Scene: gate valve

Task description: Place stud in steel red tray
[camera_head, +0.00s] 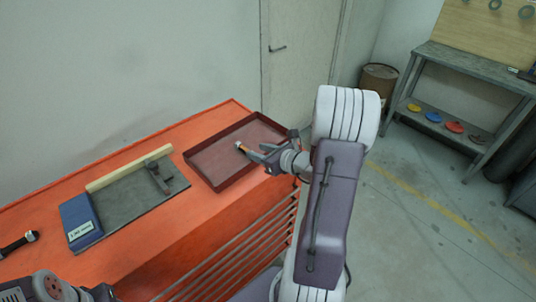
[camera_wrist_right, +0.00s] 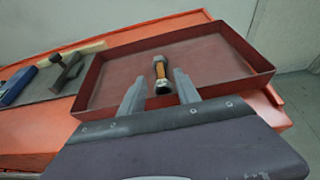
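The stud (camera_head: 241,147), a short dark piece with an orange-brown middle, is over or in the steel red tray (camera_head: 199,175). In the right wrist view the stud (camera_wrist_right: 161,76) shows against the tray's floor, between and just beyond my fingertips, with gaps on both sides; I cannot tell whether it rests on the floor. My right gripper (camera_head: 258,152) is open and reaches over the tray's right side; its two fingers (camera_wrist_right: 160,88) stand apart.
Left of the tray on the orange bench (camera_head: 190,233) lie a grey mat (camera_head: 130,205), a wooden strip (camera_head: 128,168), a dark hammer-like tool (camera_head: 158,178) and a blue box (camera_head: 78,217). A shelf bench (camera_head: 455,90) stands back right.

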